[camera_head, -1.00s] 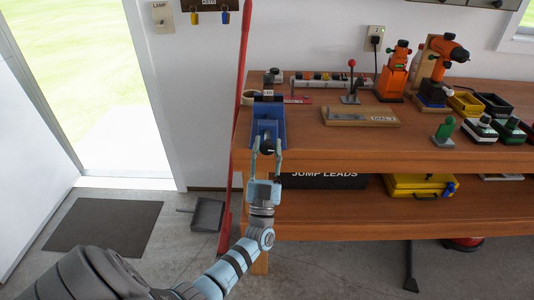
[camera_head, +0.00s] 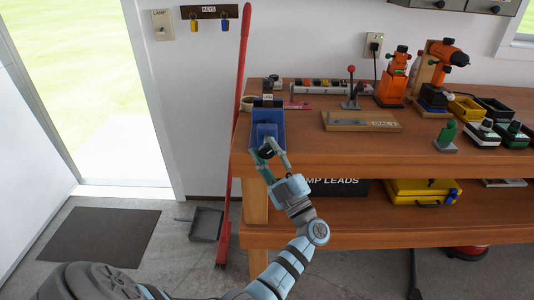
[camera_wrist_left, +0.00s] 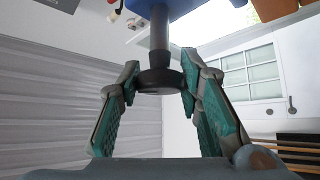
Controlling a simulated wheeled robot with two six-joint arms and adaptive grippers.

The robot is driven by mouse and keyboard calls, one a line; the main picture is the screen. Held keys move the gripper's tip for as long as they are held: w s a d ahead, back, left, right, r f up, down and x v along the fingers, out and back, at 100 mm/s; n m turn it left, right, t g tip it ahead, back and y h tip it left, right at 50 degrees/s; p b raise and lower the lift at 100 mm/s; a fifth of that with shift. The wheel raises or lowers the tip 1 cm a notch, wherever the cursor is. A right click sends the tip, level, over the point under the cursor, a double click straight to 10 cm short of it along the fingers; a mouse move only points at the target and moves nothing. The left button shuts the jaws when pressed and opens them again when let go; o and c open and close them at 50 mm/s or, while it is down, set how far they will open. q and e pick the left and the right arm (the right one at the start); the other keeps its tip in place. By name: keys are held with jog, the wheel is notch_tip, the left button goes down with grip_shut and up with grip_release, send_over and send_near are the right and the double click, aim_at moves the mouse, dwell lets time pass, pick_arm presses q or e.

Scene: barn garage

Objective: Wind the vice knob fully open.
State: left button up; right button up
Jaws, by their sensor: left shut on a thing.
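The blue vice (camera_head: 268,117) stands at the left end of the workbench, near its front edge. Its dark round knob (camera_head: 266,152) points toward me at the front of the vice. My left gripper (camera_head: 265,156) reaches up to it from below right, with its two fingers around the knob. In the left wrist view the black knob (camera_wrist_left: 160,81) sits on a dark shaft between the two teal finger pads (camera_wrist_left: 159,84). A length of the shaft shows between the knob and the blue vice body. My right gripper is not in view.
The wooden workbench (camera_head: 330,158) carries a power strip (camera_head: 325,86), a lever switch (camera_head: 351,88), a wooden board (camera_head: 360,121) and orange drills (camera_head: 393,82). A red broom handle (camera_head: 237,120) leans just left of the vice. The floor on the left is mostly clear.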

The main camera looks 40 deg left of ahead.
pick_arm(q)
jog(key=shift+n+g, duration=0.4)
jog(key=shift+n, duration=0.3)
jog(key=shift+g, duration=0.3)
jog(key=o, duration=1.1)
